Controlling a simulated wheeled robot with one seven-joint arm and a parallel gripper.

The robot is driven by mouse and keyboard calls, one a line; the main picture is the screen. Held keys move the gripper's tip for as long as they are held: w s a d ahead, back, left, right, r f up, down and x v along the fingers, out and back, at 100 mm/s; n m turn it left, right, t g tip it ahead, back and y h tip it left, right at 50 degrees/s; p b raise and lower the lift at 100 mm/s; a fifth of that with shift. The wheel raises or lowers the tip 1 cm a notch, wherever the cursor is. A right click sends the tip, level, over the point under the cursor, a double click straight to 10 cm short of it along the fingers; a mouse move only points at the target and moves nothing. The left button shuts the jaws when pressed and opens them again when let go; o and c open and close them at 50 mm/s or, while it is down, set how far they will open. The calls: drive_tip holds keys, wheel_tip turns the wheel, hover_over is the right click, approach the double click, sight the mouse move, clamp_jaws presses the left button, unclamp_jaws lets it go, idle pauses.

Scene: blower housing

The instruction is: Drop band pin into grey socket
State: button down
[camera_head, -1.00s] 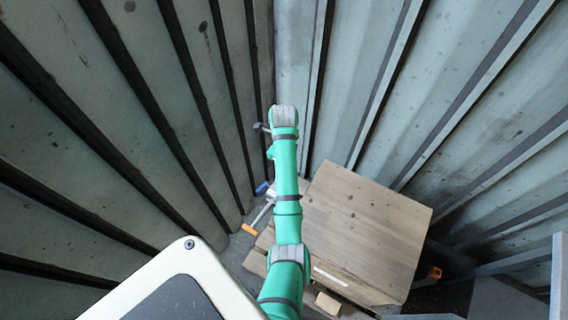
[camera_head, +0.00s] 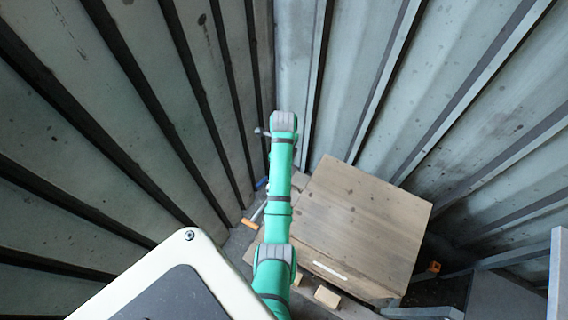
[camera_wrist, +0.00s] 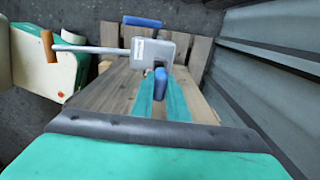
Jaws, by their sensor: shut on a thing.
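In the wrist view my gripper (camera_wrist: 160,92) shows as two teal fingers shut on a blue piece (camera_wrist: 160,80), which I take to be the band pin. Its lower part is hidden between the fingers. Just beyond it is a grey block (camera_wrist: 151,52) with a white label, perhaps the grey socket; I see no clear opening in it. In this view the blue piece overlaps the block's lower right part, and I cannot tell whether they touch. In the head view the arm hides my fingers and the pin.
A grey rod with an orange handle (camera_wrist: 48,46) runs left from the block. A blue handle (camera_wrist: 142,22) lies beyond it. Wooden planks (camera_wrist: 196,62) lie underneath. A large wooden box (camera_head: 362,225) stands right of my arm. Ribbed metal walls (camera_head: 430,90) close in both sides.

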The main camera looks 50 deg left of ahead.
drive_tip(key=shift+f, duration=2)
drive_tip(key=shift+f, duration=0.2)
drive_tip(key=c, duration=1.6)
unclamp_jaws()
drive_tip(key=shift+c, duration=0.2)
drive_tip(key=shift+r, duration=3.75)
